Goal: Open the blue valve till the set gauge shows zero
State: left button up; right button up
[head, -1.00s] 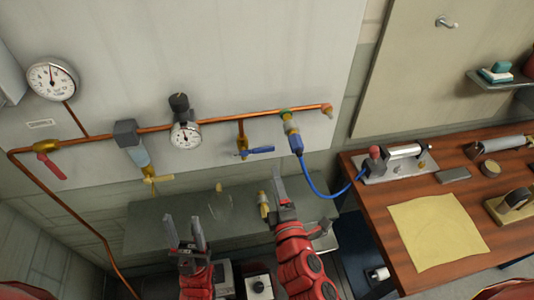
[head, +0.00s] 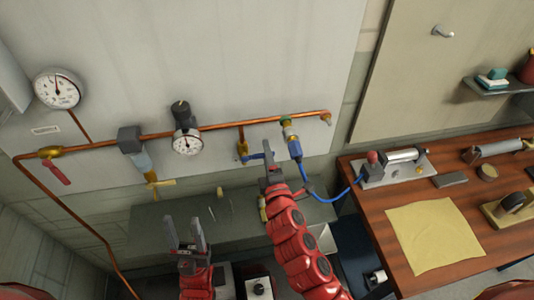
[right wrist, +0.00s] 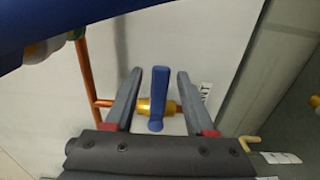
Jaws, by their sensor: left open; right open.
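The blue valve (head: 255,157) hangs on a short drop from the copper pipe, partly hidden by my right gripper (head: 268,160). In the right wrist view its blue handle (right wrist: 160,88) lies between the two open fingers of that gripper (right wrist: 160,72), with a gap on each side. A brass body (right wrist: 146,107) shows behind the handle. A small round gauge (head: 187,142) sits on the pipe's regulator, and a larger gauge (head: 57,89) is at upper left; their readings are too small to read. My left gripper (head: 186,236) is open and empty, low in front of the shelf.
A blue hose (head: 325,199) runs from a coupling (head: 294,148) towards the wooden bench (head: 370,205), close to my right arm. A grey shelf (head: 150,224) lies below the pipe.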

grip_shut()
dwell(1.3)
